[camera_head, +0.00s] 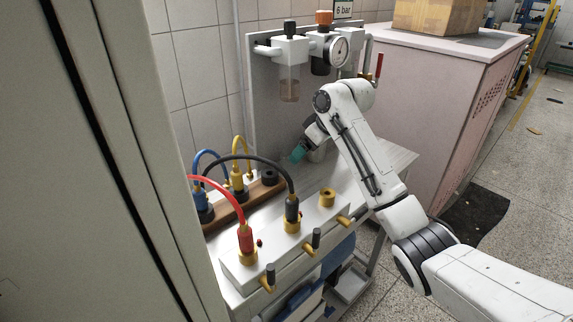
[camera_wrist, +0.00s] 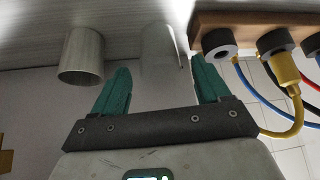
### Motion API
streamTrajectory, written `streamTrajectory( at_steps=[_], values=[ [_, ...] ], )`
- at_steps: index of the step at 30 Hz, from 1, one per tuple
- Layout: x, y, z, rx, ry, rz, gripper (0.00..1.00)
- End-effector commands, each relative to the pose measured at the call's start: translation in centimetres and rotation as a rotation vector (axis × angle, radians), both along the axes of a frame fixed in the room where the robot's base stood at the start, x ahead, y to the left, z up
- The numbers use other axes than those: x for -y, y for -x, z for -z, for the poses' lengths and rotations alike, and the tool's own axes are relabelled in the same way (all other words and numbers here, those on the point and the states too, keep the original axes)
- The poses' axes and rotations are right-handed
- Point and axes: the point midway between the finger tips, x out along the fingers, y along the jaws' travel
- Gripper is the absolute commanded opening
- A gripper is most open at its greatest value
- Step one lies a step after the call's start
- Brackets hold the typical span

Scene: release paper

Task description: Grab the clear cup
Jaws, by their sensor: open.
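The clear cup (camera_wrist: 165,50) shows faintly in the wrist view as a pale, see-through cylinder. It stands between the two green fingertips of my gripper (camera_wrist: 162,82), which is spread open with a finger on either side. I cannot tell whether either finger touches the cup. In the head view my gripper (camera_head: 298,152) is low over the grey bench, and I cannot make out the clear cup there.
An opaque grey-white cup (camera_wrist: 80,55) stands left of my gripper in the wrist view. A brown wooden rack (camera_wrist: 250,25) with plugs and coloured cables lies to the right. A white valve block (camera_head: 290,240) and the regulator panel (camera_head: 262,110) flank the bench.

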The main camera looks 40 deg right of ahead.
Motion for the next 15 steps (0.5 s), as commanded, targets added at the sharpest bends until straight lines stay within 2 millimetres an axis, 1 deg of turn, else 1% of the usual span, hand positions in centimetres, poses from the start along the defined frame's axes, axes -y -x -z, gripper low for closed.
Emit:
streamTrajectory(
  at_steps=[1,3,10,15],
  values=[
    [-0.1,-0.4,0.8,-0.002,0.0,-0.001,0.76],
    [-0.3,-0.9,1.5,-0.002,0.0,-0.001,0.76],
    [-0.4,-1.8,2.9,-0.001,0.001,-0.001,0.76],
    [-0.4,-3.2,4.9,-0.002,0.002,0.0,0.76]
  ],
)
